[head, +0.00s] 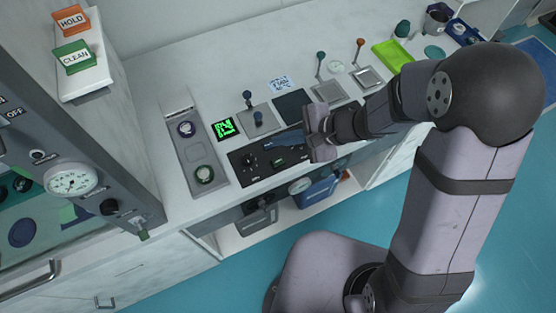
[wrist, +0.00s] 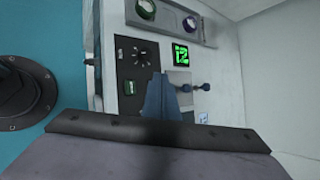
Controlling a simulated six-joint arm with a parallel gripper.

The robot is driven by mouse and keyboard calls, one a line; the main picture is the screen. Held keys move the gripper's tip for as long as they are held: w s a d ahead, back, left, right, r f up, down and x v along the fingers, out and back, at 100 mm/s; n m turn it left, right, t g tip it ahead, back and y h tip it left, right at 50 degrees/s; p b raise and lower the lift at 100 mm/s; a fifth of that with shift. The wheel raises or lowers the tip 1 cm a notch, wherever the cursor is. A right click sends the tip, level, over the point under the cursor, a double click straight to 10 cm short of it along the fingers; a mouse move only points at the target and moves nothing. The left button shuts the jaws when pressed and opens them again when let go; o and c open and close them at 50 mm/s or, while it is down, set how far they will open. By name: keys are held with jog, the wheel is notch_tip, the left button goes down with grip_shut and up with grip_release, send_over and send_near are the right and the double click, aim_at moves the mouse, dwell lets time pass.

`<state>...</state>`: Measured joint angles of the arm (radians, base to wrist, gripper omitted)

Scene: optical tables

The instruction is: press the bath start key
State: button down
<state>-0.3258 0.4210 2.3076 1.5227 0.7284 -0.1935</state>
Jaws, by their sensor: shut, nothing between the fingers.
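A tall cabinet with a gauge (head: 70,180) stands at the left.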

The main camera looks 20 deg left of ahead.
jog(key=b, duration=0.5)
send_over(282, 162)
notch_tip(282, 162, down, 7)
jog(key=shift+r, duration=0.1)
jog(key=shift+f+b, duration=0.7)
jog(key=shift+s+f+b, duration=0.1)
jog(key=shift+f+b, duration=0.7)
jog(key=shift+b, duration=0.35)
dwell(2.0)
jog(key=shift+r, duration=0.15)
jog(key=shift+r+p, duration=0.6)
jog(key=shift+r, duration=0.1)
dwell(0.3)
jog(key=shift+r+p, duration=1.9)
jog(key=shift+r, duration=0.65)
jog(key=shift+f, duration=0.1)
